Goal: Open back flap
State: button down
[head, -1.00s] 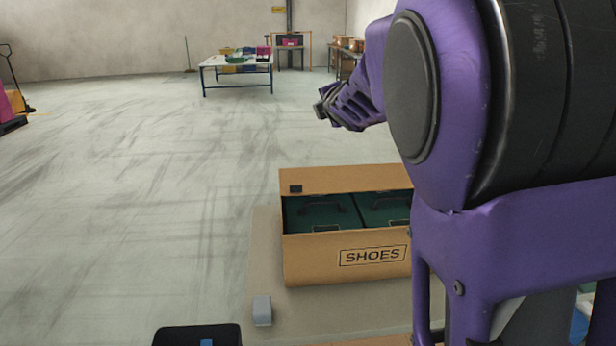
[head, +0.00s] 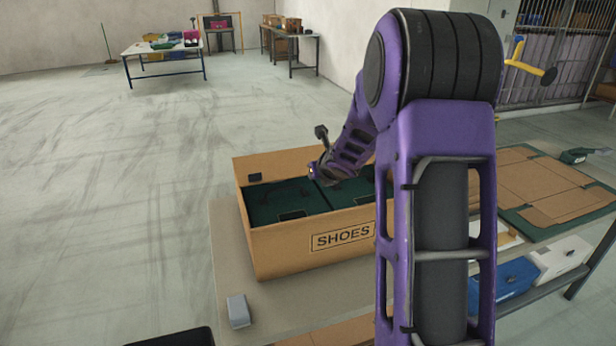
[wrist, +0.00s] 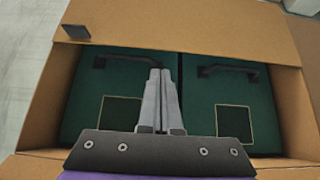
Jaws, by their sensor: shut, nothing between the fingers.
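A brown cardboard box marked SHOES (head: 300,250) stands on a grey-beige surface with its top open. Its back panel (head: 285,164) rises at the far side and bears a small black tab (head: 254,177). In the wrist view the back panel (wrist: 190,22) runs along the top, with the black tab (wrist: 76,32) at its left end. Two dark green lids with black handles (wrist: 226,70) lie inside. My gripper (wrist: 160,75) is shut and empty, its fingers pointing over the gap between the lids towards the back panel. In the head view its fingertips are not clear.
A small grey block (head: 238,311) lies at the box's front left. Flattened cardboard on a green board (head: 550,185) lies on a bench at the right. Blue and white boxes (head: 560,258) sit below it. Open floor (head: 110,210) lies left.

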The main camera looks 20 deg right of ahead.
jog(key=x, duration=0.9)
jog(key=shift+b, duration=0.35)
jog(key=shift+r, duration=0.15)
